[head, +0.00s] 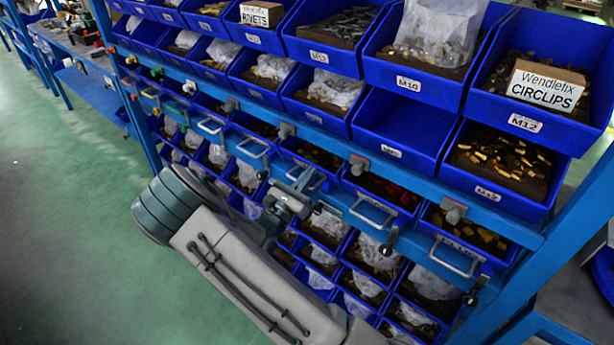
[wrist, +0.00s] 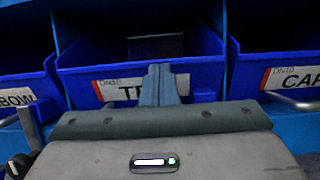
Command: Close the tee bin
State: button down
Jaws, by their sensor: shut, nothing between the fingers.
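The tee bin is the blue bin (wrist: 205,85) in the middle of the wrist view, with a white label starting with "T"; the rest of the word is hidden behind my fingers. My gripper (wrist: 161,72) is shut and empty, its fingertips in front of the bin's front wall, over the label. I cannot tell whether they touch it. The bin's handle is mostly hidden by my gripper. In the head view, my gripper (head: 300,186) is at the row of handled bins, near the middle of the rack. Labels on that row are too small to read.
An elbow bin (wrist: 25,85), its label partly cut off, is on the left, and a cap bin (wrist: 275,70) is on the right. Metal handles (head: 373,212) stick out along the row. Green floor (head: 70,200) is clear at left.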

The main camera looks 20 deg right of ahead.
jog(key=b+v, duration=0.2)
jog(key=v, duration=1.2)
jog(key=s+d+r+m+g+y, duration=0.2)
jog(key=s+d+m+g+y, duration=0.1)
jog(key=s+d+m+g, duration=0.4)
jog(key=s+d+r+m+g+y, duration=0.35)
jog(key=s+d+m+g, duration=0.2)
jog(key=m+g, duration=0.3)
jog(key=s+a+r+m+t+y, duration=0.4)
jog(key=s+r+m+y, duration=0.4)
jog(key=m+y, duration=0.2)
jog(key=shift+s+a+r+t+y, duration=0.25)
jog(key=shift+t+y, duration=0.3)
jog(key=shift+y, duration=0.3)
jog(key=shift+w, duration=0.1)
